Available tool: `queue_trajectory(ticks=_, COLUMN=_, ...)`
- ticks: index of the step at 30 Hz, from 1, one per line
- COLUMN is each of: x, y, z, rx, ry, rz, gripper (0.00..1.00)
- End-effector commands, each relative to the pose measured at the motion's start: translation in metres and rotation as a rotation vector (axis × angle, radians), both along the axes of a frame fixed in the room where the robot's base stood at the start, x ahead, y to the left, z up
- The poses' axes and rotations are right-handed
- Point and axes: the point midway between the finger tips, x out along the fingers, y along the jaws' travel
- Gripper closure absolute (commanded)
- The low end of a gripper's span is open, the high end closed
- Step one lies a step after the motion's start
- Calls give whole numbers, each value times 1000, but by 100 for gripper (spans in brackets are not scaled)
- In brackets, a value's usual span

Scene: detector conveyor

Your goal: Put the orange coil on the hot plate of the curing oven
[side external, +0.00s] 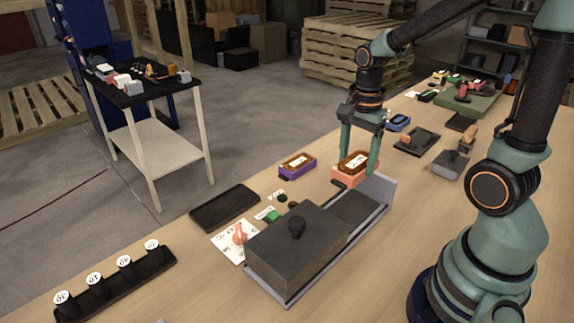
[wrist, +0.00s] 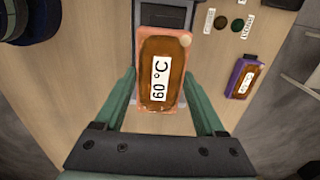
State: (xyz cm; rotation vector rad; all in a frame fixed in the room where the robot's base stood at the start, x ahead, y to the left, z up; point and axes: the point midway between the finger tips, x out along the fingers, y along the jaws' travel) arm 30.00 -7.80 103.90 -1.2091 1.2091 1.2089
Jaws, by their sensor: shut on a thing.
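The orange coil (wrist: 173,102), a salmon-orange block with a brown winding and a "60 °C" label, is held between the two green fingers of my gripper (wrist: 162,76). In the side view the coil (side external: 349,180) is at the far side of the oven's hot plate (side external: 353,207), near its right end. The curing oven (side external: 292,250) is a dark box with a knob on top, on a grey rail with the flat dark plate to its right. The plate also shows at the top of the wrist view (wrist: 166,17), partly hidden by the coil. The gap below the coil cannot be told.
A purple coil (side external: 297,166) lies left of my gripper and a blue one (side external: 398,122) behind it. A grey upright end plate (side external: 380,190) stands at the rail's right end. A black tray (side external: 224,207) and coloured buttons (side external: 281,197) lie beside the oven.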

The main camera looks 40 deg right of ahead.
Motion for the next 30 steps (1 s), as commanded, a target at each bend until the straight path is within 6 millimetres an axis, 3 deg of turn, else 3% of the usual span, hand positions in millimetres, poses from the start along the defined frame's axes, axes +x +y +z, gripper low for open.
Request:
queue_trajectory(ticks=3, x=-2, y=0, z=-31, rx=2, ry=8, rz=0, gripper=100)
queue_trajectory(ticks=9, x=0, y=0, z=-67, rx=1, ry=4, rz=0, gripper=100)
queue_trajectory(ticks=24, x=0, y=0, z=-111, rx=0, ry=2, rz=0, gripper=100)
queue_trajectory(ticks=30, x=1, y=0, z=-114, rx=0, ry=-2, rz=0, gripper=100)
